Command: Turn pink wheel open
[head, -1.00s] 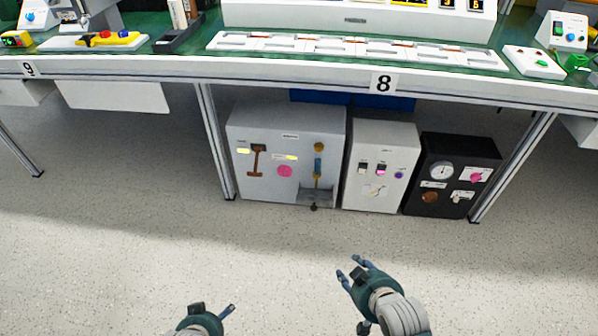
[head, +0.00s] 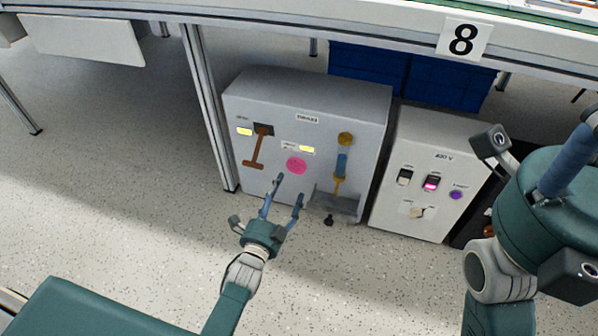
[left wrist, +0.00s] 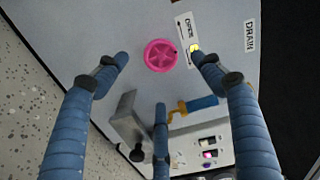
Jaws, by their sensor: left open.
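The pink wheel (head: 296,166) is a small round spoked knob on the front of the grey cabinet (head: 300,95). In the left wrist view the pink wheel (left wrist: 160,55) lies between and beyond my spread fingers, beside an OPEN label (left wrist: 189,38). My left gripper (head: 288,191) is open and empty, just below and in front of the wheel. The fingers do not visibly touch it. My right gripper (head: 570,160) is large at the right edge, partly cut off, with a blue finger showing; its opening is unclear.
A brown lever (head: 258,148) is left of the wheel. A yellow-and-blue tap (head: 342,165) above a grey tray (head: 338,203) is right of it. A white switch box (head: 425,175) stands beside the cabinet. A table leg (head: 207,110) rises close at left. Open floor lies in front.

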